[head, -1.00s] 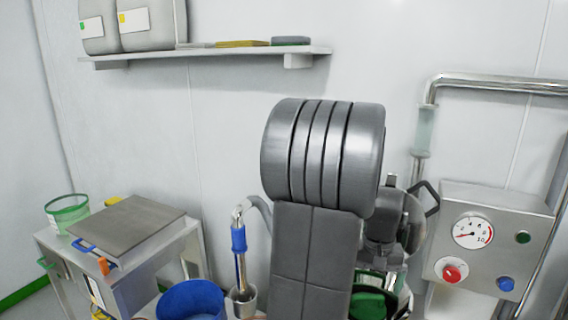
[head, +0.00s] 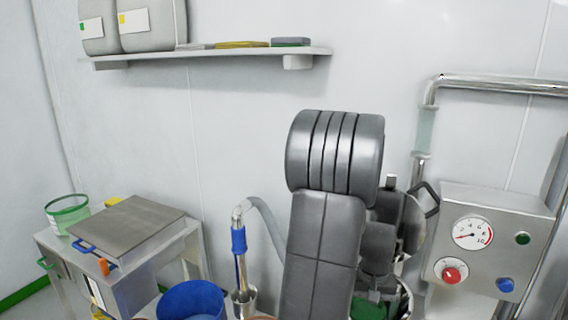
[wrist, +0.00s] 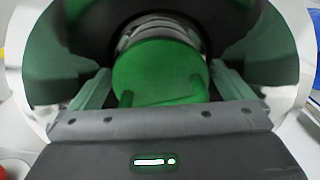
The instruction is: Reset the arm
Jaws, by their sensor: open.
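My arm rises in the middle of the head view, in front of the steel equipment. My gripper (wrist: 158,98) shows in the wrist view with its two fingers apart, one on each side of a round green part (wrist: 160,72). The green part sits inside a larger round opening with a pale rim (wrist: 312,50). I cannot tell whether the fingers touch it. In the head view the gripper itself is hidden behind my arm, and some green (head: 368,309) shows low beside the arm.
A control box (head: 492,245) with a gauge and buttons stands at right, below steel pipes (head: 490,85). A blue tub (head: 190,300) and a blue-handled steel tool (head: 239,250) are left of my arm. A cart with a flat grey lid (head: 130,222) stands farther left. A shelf (head: 215,55) hangs above.

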